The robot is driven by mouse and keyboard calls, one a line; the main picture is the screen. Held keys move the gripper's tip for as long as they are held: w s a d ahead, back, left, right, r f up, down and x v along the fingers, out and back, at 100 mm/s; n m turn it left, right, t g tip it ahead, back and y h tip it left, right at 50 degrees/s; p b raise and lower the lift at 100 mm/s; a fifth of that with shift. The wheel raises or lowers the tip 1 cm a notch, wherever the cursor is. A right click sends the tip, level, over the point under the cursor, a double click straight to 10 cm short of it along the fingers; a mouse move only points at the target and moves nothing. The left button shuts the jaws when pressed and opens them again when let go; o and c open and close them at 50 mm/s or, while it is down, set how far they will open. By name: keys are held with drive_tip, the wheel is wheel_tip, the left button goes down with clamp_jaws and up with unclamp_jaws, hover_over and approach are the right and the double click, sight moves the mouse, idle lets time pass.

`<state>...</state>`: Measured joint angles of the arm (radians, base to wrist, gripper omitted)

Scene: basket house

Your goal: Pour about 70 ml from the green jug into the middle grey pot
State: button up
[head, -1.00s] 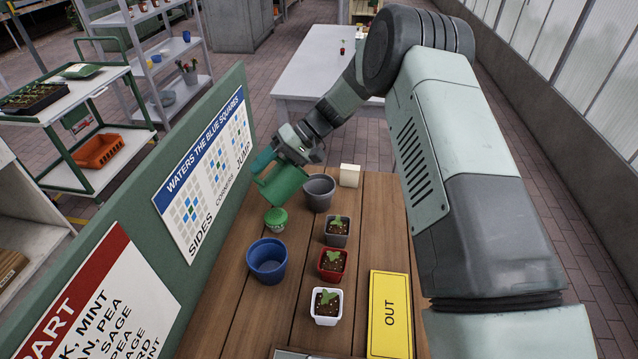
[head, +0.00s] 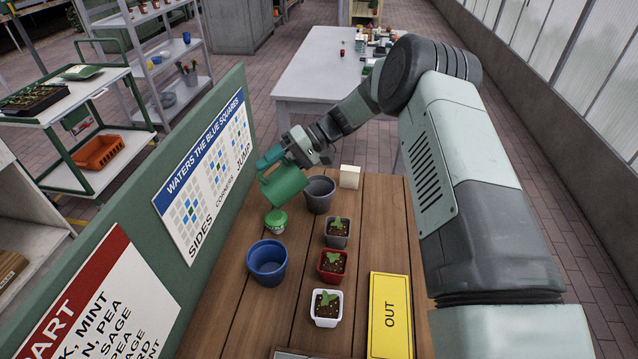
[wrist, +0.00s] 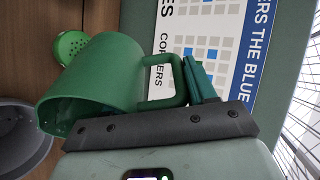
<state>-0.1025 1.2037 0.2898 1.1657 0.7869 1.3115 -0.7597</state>
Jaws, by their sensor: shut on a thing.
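The green jug (head: 284,188) is held up by my gripper (head: 270,158) at the back left of the wooden table. The wrist view shows my gripper (wrist: 198,80) shut on the handle of the jug (wrist: 105,80). The jug is tilted, its mouth toward the large grey pot (head: 319,196), which stands close by on the right. That pot (wrist: 18,135) is partly cut off in the wrist view. No stream of liquid shows, and the liquid level cannot be seen. A small grey pot (head: 337,241) with a seedling stands in front of the large grey pot.
Red (head: 332,274) and white (head: 326,317) seedling pots stand nearer. A yellow OUT sign (head: 390,315) lies right. A cream block (head: 349,177) stands behind. A green board (head: 160,262) borders the left.

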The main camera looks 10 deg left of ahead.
sight(266, 180)
drive_tip(key=shift+w+d+r+y, duration=0.15)
drive_tip(key=shift+w+r+y, duration=0.05)
drive_tip(key=shift+r+y, duration=0.1)
drive_tip(key=shift+w+d+r+g+y+b, duration=0.3)
drive_tip(key=shift+d+g+y+b, duration=0.15)
drive_tip(key=shift+b, duration=0.35)
idle(0.7)
drive_tip(key=shift+w+d+r+g+y+b, duration=0.35)
drive_tip(key=shift+w+d, duration=0.15)
drive_tip(key=shift+d, duration=0.1)
idle(0.6)
drive_tip(key=shift+s+a, duration=0.25)
drive_tip(key=shift+a, duration=0.05)
drive_tip(key=s+a+f+t+h, duration=0.1)
drive_tip(key=s+a+h, duration=0.1)
drive_tip(key=shift+a+f+t+h, duration=0.2)
drive_tip(key=shift+f+t+h, duration=0.1)
drive_tip(key=shift+f+t, duration=0.1)
drive_tip(key=shift+t, duration=0.3)
drive_tip(key=shift+s+a+h, duration=0.1)
drive_tip(key=shift+a+h, duration=0.15)
drive_tip(key=shift+h, duration=0.15)
drive_tip(key=shift+s+a+f+t+h+p, duration=0.2)
drive_tip(key=shift+a+f+t+h, duration=0.05)
drive_tip(key=shift+f+t+h, duration=0.2)
drive_tip(key=shift+s+a+f+t+h+p, duration=0.15)
drive_tip(key=shift+s+a+f+t+h, duration=0.05)
drive_tip(key=shift+f+t+h, duration=0.2)
drive_tip(key=shift+a, duration=0.1)
